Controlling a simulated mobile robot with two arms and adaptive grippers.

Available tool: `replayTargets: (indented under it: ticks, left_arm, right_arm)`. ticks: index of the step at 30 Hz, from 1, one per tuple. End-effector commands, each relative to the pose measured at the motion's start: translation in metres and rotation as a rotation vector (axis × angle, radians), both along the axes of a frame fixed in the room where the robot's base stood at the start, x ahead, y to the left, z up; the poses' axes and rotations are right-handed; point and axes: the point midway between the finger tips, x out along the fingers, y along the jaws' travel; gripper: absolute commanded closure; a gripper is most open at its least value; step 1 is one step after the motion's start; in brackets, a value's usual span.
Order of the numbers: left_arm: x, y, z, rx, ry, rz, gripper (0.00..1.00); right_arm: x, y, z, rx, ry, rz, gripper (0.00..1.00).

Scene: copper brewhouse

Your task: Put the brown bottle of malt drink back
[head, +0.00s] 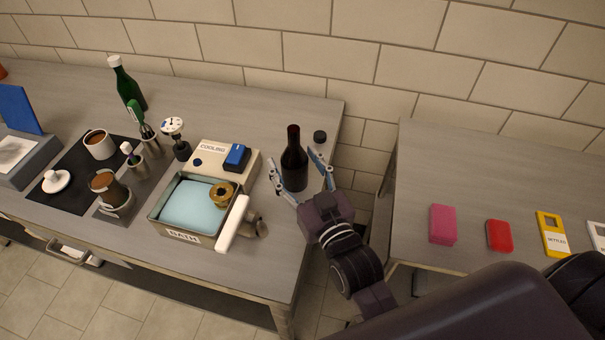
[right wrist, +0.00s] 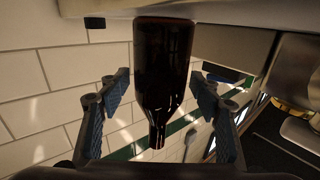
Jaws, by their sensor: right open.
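The dark brown bottle (head: 294,168) stands upright near the right end of the left steel table (head: 262,278). My right gripper (head: 291,160) is open around it, one finger on each side. In the right wrist view the bottle (right wrist: 163,65) appears upside down between the spread fingers (right wrist: 160,85), with visible gaps on both sides. A small black cap-like object (head: 320,137) lies just behind the bottle to the right. My left gripper is not in view.
The cooling box (head: 226,160) and bath tray (head: 180,234) with a white handle stand just left of the gripper. A green bottle (head: 127,85) stands at the back left. The right table (head: 440,160) holds pink, red and yellow items along its front and is clear behind.

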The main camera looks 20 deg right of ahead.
Motion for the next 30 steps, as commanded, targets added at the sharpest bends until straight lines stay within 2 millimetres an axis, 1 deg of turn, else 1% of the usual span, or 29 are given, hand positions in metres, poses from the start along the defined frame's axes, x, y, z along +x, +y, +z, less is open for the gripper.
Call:
replayTargets:
  ticks: [5,12,18,24,30]
  left_arm:
    - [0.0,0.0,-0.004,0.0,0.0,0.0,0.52]
    - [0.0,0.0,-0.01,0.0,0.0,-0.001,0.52]
    - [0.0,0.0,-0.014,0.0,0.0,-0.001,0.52]
    - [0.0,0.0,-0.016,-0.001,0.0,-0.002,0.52]
    - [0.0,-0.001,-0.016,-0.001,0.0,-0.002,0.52]
  right_arm:
    - [-0.022,-0.001,-0.003,0.0,0.004,0.0,0.42]
    - [-0.068,-0.005,-0.003,0.0,0.006,0.001,0.42]
    - [-0.098,-0.007,-0.002,0.0,0.004,0.001,0.42]
    - [-0.115,-0.008,-0.001,0.0,0.002,0.001,0.42]
    - [-0.119,-0.009,0.001,0.0,-0.001,0.001,0.42]
